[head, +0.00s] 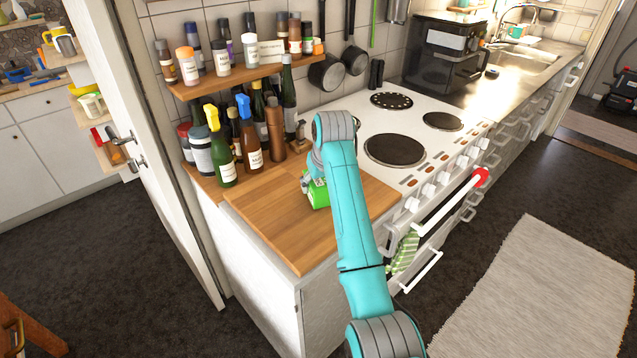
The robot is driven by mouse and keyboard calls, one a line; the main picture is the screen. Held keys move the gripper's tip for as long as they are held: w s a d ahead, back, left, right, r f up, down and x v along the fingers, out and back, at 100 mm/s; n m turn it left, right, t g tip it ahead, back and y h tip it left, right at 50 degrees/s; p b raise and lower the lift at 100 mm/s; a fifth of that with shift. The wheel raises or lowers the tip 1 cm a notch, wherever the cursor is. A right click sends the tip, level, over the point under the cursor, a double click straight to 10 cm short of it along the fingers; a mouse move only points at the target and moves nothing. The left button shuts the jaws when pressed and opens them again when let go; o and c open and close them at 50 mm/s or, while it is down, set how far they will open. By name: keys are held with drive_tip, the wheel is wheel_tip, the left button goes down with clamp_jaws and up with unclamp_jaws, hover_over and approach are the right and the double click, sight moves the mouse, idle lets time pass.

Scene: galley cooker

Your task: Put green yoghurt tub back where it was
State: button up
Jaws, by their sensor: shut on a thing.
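The green yoghurt tub (319,197) is at the wooden worktop (275,220) left of the cooker, partly hidden behind my teal arm. My gripper (311,185) is at the tub and shut on it; its fingers are mostly hidden by the arm. I cannot tell whether the tub touches the worktop or is held just above it.
Several bottles (250,145) stand at the back of the worktop, with a spice shelf (235,78) above them. The white cooker (420,140) with dark hotplates adjoins on the right. The front left of the worktop is clear. An open white door (150,150) stands left.

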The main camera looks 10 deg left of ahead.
drive_tip(key=shift+f, duration=0.2)
drive_tip(key=o, duration=1.4)
drive_tip(key=shift+c, duration=0.2)
